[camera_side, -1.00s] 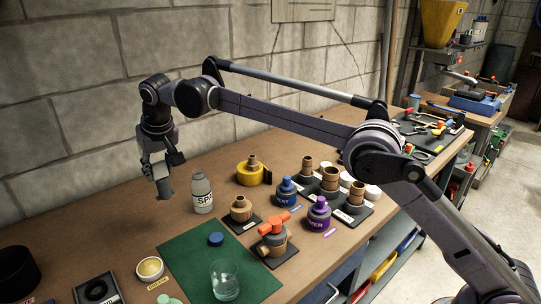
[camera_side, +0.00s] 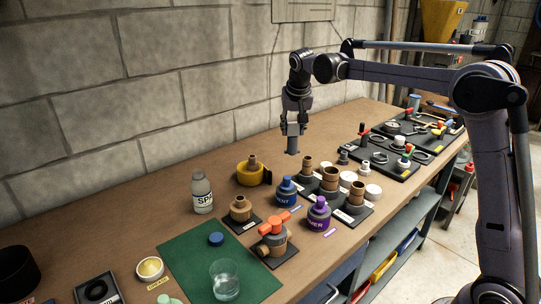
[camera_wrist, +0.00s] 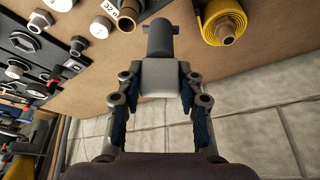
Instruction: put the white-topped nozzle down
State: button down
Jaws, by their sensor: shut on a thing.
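My gripper (camera_side: 294,122) is shut on the nozzle (camera_side: 293,145) and holds it upright above the back of the wooden bench, clear of the surface. In the wrist view, the nozzle (camera_wrist: 161,42) is a dark grey tube with small side lugs at its far end. Its pale, blocky top (camera_wrist: 161,76) sits between the two fingers of my gripper (camera_wrist: 160,88).
Below stand pipe fittings on a dark board (camera_side: 353,217) and a yellow roll (camera_side: 247,172). The block wall (camera_side: 170,110) is behind; bare bench (camera_side: 150,210) shows left.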

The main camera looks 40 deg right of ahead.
jog(key=s+d+m+g+h, duration=0.1)
jog(key=s+d+m, duration=0.2)
jog(key=s+d, duration=0.55)
jog(key=s+d+m+g, duration=0.1)
jog(key=s+d+m, duration=0.2)
jog(key=s+d, duration=0.55)
jog(key=s+d+f+m+g+h, duration=0.15)
jog(key=s+d+m, duration=0.35)
jog(key=s+d, duration=0.8)
jog(key=shift+y, duration=0.25)
jog(key=shift+w+a+f, duration=0.75)
jog(key=shift+w+f, duration=0.7)
jog(key=shift+f, duration=0.35)
jog(key=shift+w+a+f, duration=0.7)
jog(key=shift+w+f, duration=0.8)
jog(key=shift+f, duration=0.25)
jog(key=shift+w+a+f, duration=0.75)
jog(key=shift+w+f, duration=0.7)
jog(key=shift+f, duration=0.35)
jog(key=shift+f, duration=0.1)
jog(key=c, duration=0.9)
grip_release()
jog(key=shift+o, duration=0.2)
